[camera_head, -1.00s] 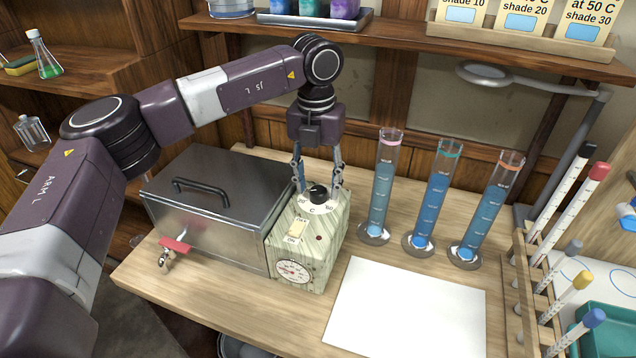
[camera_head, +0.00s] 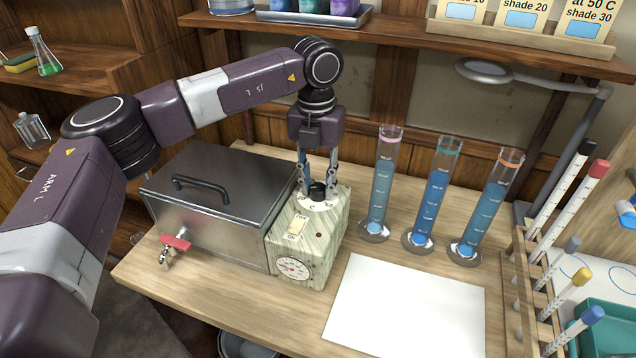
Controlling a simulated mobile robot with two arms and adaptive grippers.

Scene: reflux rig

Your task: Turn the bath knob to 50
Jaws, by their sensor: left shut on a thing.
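The bath knob (camera_head: 318,190) is a small black knob on the white dial on top of the pale green-streaked control box (camera_head: 304,243). The box stands at the right end of the metal water bath (camera_head: 218,205), whose lid is on. My left gripper (camera_head: 317,187) points down from above, its fingers closed on the knob from both sides. The fingers hide part of the knob and dial, so the pointer's setting cannot be read. A switch plate and a round gauge (camera_head: 292,268) are on the box's front. My right gripper is not in view.
Three tall cylinders of blue liquid (camera_head: 428,212) stand to the right of the box. A white sheet (camera_head: 405,305) lies in front of them. A wooden rack (camera_head: 530,290) with capped thermometer-like tubes is at far right. A shelf (camera_head: 400,45) runs above the arm.

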